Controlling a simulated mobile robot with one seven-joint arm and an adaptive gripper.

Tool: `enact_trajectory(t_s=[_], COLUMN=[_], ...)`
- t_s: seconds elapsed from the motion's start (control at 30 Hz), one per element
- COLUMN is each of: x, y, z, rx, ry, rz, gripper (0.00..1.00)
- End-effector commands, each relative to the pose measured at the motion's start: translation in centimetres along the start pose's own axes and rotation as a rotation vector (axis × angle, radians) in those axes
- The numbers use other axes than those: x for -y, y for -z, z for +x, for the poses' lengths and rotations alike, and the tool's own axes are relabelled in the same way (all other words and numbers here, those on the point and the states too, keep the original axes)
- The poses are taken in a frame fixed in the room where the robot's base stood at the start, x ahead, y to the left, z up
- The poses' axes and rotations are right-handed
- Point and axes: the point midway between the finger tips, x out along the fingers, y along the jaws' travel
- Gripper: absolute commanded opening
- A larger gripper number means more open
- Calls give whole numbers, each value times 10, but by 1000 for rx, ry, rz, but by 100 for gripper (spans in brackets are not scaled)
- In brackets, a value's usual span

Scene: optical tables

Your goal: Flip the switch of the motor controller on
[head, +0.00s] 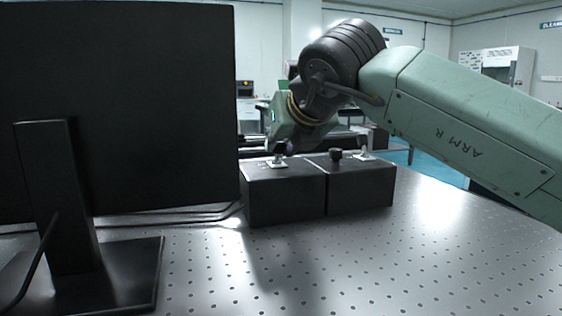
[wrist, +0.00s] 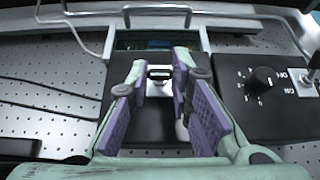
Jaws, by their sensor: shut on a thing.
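Two black controller boxes stand side by side on the table. The left box (head: 284,197) has a bright switch plate (head: 277,164) on top. The same switch plate (wrist: 158,74) shows between my fingertips in the wrist view. My gripper (head: 284,146) points down at this plate, and its purple-padded fingers (wrist: 160,66) are on either side of the switch, shut on it. The exact contact is hard to see. The right box (wrist: 260,122) carries a black dial (wrist: 262,80) and a toggle switch (wrist: 306,82) with ON and OFF marks. No label shows which box is the motor controller.
A large black monitor (head: 118,100) on a stand (head: 105,275) fills the left of the head view. Cables lie behind it. The perforated metal table (head: 370,270) is clear in front of the boxes.

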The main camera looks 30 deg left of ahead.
Motion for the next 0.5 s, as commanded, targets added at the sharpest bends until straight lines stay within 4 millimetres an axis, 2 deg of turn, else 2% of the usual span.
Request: enact_trajectory(t_s=[0.5], x=[0], y=[1], z=[-1], rx=[34], ry=[-1], rz=[1], gripper=[0])
